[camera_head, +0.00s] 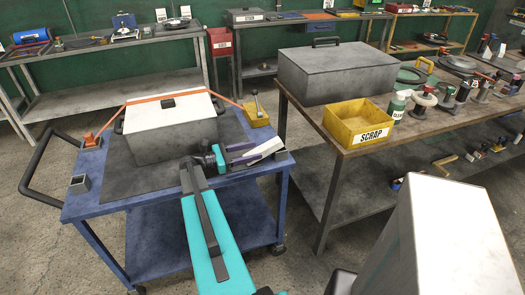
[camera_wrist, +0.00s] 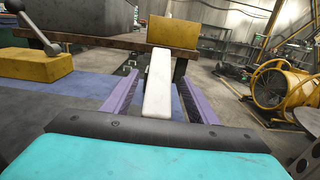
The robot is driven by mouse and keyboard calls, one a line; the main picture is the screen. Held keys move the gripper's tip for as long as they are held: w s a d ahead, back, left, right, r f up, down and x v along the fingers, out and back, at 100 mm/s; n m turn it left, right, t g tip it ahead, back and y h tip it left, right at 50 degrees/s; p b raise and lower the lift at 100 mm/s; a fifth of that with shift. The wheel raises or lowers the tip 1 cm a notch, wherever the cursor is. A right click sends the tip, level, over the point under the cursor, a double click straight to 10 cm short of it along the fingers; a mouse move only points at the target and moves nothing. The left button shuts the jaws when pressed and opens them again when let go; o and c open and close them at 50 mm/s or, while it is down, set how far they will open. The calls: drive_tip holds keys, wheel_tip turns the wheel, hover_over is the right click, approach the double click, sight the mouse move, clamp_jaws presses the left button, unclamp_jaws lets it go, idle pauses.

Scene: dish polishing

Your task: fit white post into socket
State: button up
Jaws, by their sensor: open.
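The white post (camera_head: 268,147) is at the right end of the blue cart top; in the wrist view the white post (camera_wrist: 158,85) lies lengthwise between my two purple fingers. My gripper (camera_head: 257,153) is open around it, with a gap visible on each side in the wrist view (camera_wrist: 159,90). Whether the post's underside touches the cart cannot be told. A small grey square holder with an open top, seemingly the socket (camera_head: 80,184), stands at the cart's left front corner, far from my gripper. It looks empty.
A grey case (camera_head: 170,128) with a white lid and orange strap sits mid-cart. A yellow block with a lever (camera_head: 256,112) stands behind my gripper. An orange clamp (camera_head: 91,140) is near the socket. The workbench with the yellow scrap bin (camera_head: 358,122) is to the right.

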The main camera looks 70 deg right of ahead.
sight(256, 151)
drive_tip(key=shift+s+d, duration=0.1)
idle(0.3)
drive_tip(key=shift+p+x, duration=1)
drive_tip(key=shift+x, duration=1.5)
drive_tip(key=shift+f, duration=0.2)
clamp_jaws()
